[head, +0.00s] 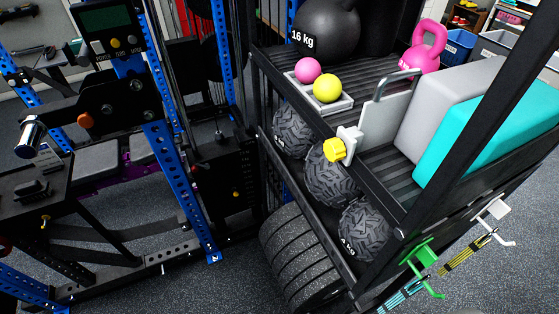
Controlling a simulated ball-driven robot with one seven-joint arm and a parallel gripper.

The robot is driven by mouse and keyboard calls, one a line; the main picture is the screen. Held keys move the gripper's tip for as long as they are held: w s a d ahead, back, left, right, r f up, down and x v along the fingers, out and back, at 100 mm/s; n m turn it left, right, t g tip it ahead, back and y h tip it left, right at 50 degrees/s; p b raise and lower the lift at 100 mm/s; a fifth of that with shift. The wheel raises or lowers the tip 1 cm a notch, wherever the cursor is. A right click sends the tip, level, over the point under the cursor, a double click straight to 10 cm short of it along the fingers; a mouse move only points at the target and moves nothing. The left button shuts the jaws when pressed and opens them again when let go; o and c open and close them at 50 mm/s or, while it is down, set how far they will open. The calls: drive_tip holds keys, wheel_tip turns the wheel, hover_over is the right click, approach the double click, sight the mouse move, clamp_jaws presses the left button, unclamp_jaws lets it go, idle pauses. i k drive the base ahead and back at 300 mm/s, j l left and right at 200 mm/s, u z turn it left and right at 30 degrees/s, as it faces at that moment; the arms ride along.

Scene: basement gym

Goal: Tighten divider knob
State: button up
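A yellow lobed knob (334,150) sits at the front edge of the black slatted shelf, in the middle of the head view. It is on a pale clamp block (351,137) at the near end of the divider (388,113). The divider is a grey upright plate with a bent grey handle on top. It stands across the shelf, against or close beside a light grey block. I cannot tell from this view how tight the knob is. My gripper is not in view.
A tray (339,104) with a pink ball and a yellow ball lies left of the divider. A 16 kg kettlebell (326,30), a pink kettlebell (427,46) and a teal block (475,120) share the shelf. Textured balls sit below. A dark upright (487,108) stands at right.

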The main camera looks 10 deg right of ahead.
sight(334, 149)
drive_tip(key=i+j+u, duration=0.1)
drive_tip(key=j, duration=0.3)
drive_tip(key=i+j, duration=0.1)
drive_tip(key=j, duration=0.3)
drive_tip(key=j+u, duration=0.15)
drive_tip(key=j, duration=0.25)
drive_tip(key=i+j+u, duration=0.1)
drive_tip(key=j, duration=0.25)
drive_tip(key=i, duration=0.1)
